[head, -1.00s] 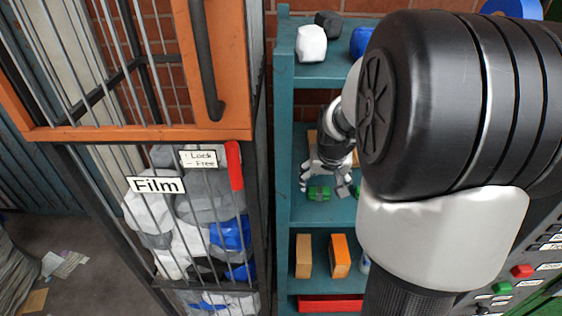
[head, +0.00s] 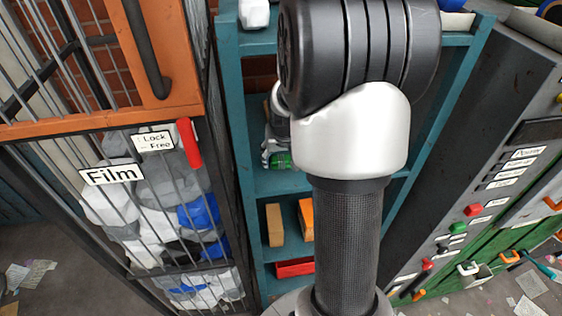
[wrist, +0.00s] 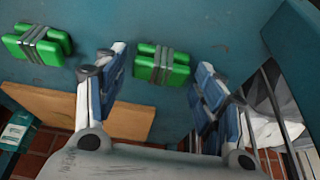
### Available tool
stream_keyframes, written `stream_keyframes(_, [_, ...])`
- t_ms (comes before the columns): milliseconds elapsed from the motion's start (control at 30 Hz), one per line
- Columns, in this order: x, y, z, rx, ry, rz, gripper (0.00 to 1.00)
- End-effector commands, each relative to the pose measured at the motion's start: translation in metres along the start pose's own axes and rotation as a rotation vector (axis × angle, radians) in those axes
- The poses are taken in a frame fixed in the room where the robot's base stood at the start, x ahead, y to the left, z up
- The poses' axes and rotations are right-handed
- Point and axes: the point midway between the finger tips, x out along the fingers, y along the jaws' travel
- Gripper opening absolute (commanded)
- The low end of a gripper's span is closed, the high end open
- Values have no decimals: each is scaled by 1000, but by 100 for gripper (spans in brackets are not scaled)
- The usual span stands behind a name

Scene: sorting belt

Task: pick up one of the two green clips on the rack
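Two green clips with grey bands lie on the teal rack shelf in the wrist view. One clip (wrist: 161,64) sits between the fingertips of my gripper (wrist: 160,70), with a gap on each side. The other clip (wrist: 38,45) lies to the left, outside the left finger. My gripper is open, with its blue-grey pads apart and nothing held. In the head view one green clip (head: 282,160) shows beside my gripper (head: 272,155); my arm hides much of that shelf. I cannot tell the exact height of the fingers over the shelf.
The teal rack (head: 233,110) has upright posts close around the shelf. Lower down are a tan block (head: 274,225), an orange block (head: 306,219) and a red tray (head: 295,267). A barred cage labelled Film (head: 112,175) stands left, a control panel (head: 480,190) right.

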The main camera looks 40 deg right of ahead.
Motion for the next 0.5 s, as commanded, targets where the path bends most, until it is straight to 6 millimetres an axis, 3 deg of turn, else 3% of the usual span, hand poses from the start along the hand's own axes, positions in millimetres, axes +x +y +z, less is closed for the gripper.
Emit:
stream_keyframes(400, [0,0,0,0,0,0,32])
stream_keyframes(500, [0,0,0,0,0,0,31])
